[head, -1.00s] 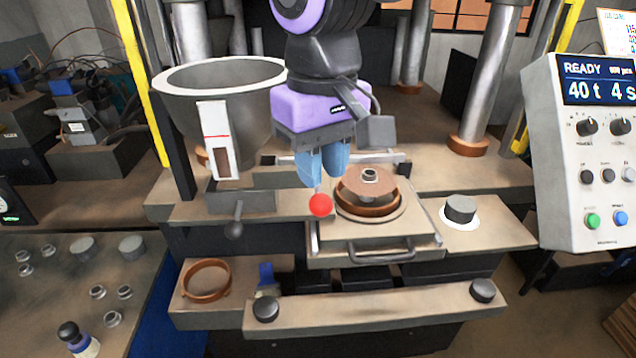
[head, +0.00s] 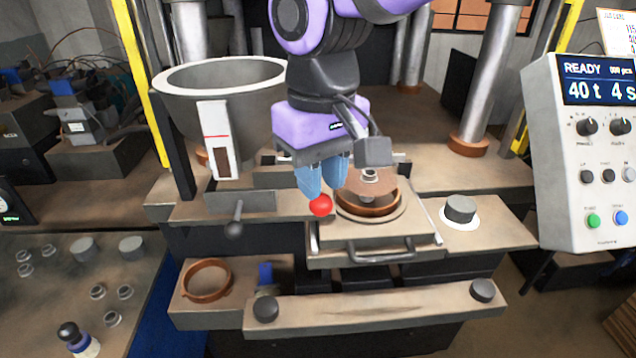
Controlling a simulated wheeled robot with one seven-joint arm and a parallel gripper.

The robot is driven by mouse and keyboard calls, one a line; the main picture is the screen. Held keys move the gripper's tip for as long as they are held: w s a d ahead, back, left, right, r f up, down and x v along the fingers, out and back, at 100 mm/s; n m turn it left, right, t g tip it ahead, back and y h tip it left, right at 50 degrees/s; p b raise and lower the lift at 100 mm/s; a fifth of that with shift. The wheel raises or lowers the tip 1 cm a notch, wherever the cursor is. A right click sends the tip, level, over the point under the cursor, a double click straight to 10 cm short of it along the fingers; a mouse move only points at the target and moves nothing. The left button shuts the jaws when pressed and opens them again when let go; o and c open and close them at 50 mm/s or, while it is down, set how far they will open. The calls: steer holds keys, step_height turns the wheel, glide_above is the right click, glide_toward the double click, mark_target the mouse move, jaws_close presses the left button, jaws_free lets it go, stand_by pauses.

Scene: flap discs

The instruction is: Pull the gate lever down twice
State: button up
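A red ball knob (head: 320,206) shows in the head view, left of the round mould on the press. A thin pale rod beside it is mostly hidden by my fingers. A second lever with a dark ball end (head: 234,228) hangs below the grey hopper (head: 222,110). I cannot tell for certain which of the two is the gate lever. My gripper (head: 323,190) points down with its blue fingers apart, right at the top of the red knob. I cannot tell whether they touch it.
The round mould (head: 405,214) with a brown disc (head: 372,183) sits close to the right of my fingers. A handled tray plate (head: 385,252) is below it. A control panel (head: 590,160) stands at the right. A brown ring (head: 206,280) lies at the lower left.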

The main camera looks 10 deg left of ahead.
step_height(320, 180, down, 9)
stand_by(1.5)
steer(key=shift+r, duration=5.4)
